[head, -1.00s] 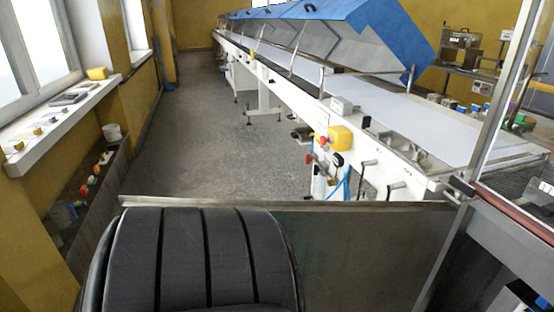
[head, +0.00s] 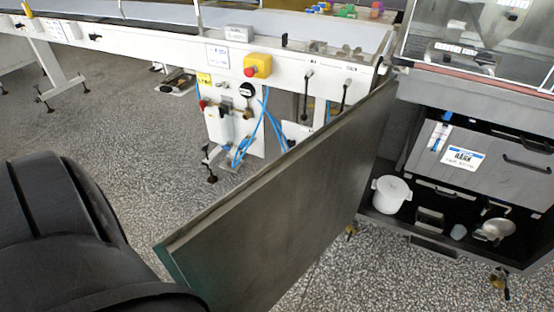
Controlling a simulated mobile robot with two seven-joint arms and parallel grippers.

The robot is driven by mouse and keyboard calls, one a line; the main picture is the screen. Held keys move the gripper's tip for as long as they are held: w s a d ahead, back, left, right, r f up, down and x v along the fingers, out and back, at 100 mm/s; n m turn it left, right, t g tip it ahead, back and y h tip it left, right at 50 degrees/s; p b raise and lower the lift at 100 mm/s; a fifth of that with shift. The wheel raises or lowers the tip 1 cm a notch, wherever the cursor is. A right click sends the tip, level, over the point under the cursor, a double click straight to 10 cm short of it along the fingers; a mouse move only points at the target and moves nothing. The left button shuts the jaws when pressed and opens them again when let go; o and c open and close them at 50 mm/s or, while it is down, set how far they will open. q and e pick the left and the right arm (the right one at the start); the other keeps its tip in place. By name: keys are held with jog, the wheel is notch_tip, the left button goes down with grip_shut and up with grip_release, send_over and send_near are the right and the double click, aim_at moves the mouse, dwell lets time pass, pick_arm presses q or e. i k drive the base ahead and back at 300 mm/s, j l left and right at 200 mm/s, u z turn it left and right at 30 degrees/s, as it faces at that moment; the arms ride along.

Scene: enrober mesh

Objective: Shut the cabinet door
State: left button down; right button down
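The cabinet door (head: 285,215) is a flat grey metal panel in the middle of the head view. It stands wide open, reaching from its hinge side at the upper right toward me at the lower left. The cabinet (head: 470,145) is at the right, and its inside shows a grey drawer front with a label and a lower shelf. Neither of my grippers is in view. A dark rounded part at the lower left covers the floor there and touches the door's near lower corner in the picture.
A white pot (head: 390,194) and several small vessels stand on the cabinet's lower shelf. The white conveyor frame (head: 160,50) with a yellow-and-red stop button (head: 257,66) runs behind the door. Blue hoses (head: 262,125) hang there. Speckled floor (head: 90,135) is clear at the left.

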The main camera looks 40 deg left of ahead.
aim_at(244, 252)
jog(key=k+j+z, duration=0.1)
jog(key=j, duration=0.25)
jog(key=k+j+z, duration=0.1)
jog(key=j, duration=0.25)
jog(key=k+j, duration=0.1)
jog(key=j, duration=0.3)
jog(key=k+j+z, duration=0.15)
jog(key=j, duration=0.2)
jog(key=k+j+z, duration=0.1)
jog(key=j, duration=0.2)
jog(key=j+z, duration=0.25)
jog(key=j, duration=0.4)
jog(key=k+j+z, duration=0.1)
jog(key=j+z, duration=0.2)
jog(key=j, duration=0.35)
